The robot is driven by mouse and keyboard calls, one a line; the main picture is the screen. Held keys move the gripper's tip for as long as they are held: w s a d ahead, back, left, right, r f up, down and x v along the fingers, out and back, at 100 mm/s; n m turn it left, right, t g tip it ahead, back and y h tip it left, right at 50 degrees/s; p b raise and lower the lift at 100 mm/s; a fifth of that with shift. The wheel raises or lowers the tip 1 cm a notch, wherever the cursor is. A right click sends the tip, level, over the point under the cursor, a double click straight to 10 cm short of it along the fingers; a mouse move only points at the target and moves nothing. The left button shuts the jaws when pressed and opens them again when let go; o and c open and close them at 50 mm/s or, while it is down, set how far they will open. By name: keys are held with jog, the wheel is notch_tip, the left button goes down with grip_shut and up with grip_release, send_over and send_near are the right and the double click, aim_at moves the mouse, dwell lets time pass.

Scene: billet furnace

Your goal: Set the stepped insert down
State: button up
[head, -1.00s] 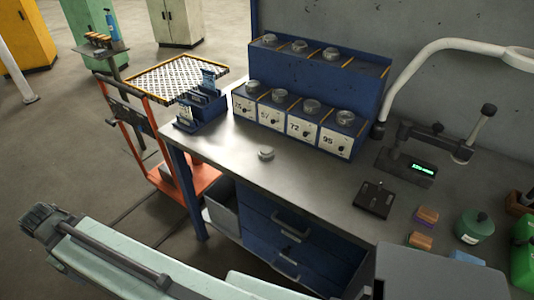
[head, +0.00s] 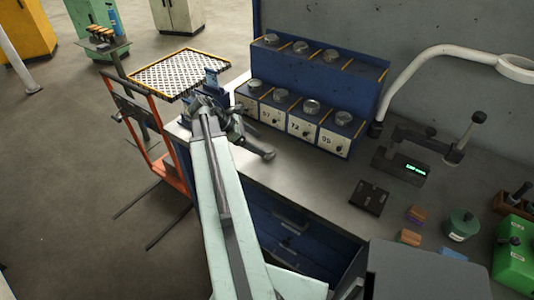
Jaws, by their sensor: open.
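A small grey round piece (head: 268,155), which looks like the stepped insert, sits on the grey workbench top (head: 315,187) near its front left part. My arm reaches over the bench's left end. My gripper (head: 244,136) is open, low over the bench just left of the piece. A dark part of the gripper seems to reach to the piece and partly covers it; I cannot tell whether they touch. The gripper hides the bench's left corner and much of the blue holder there.
A blue stepped rack (head: 318,68) with round metal pieces and numbered plates stands behind. A black plate (head: 369,197), a device with a green display (head: 404,164), a lamp (head: 446,48) and a green can (head: 462,226) are to the right. An orange cart (head: 165,145) stands left.

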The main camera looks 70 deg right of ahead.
aim_at(268, 148)
jog(key=shift+s+d+f, duration=0.15)
jog(key=shift+s+f, duration=0.15)
jog(key=shift+f, duration=0.15)
jog(key=b+x, duration=0.4)
jog(key=x, duration=0.1)
jog(key=shift+w+d+f, duration=0.1)
jog(key=shift+w+f, duration=0.05)
grip_shut()
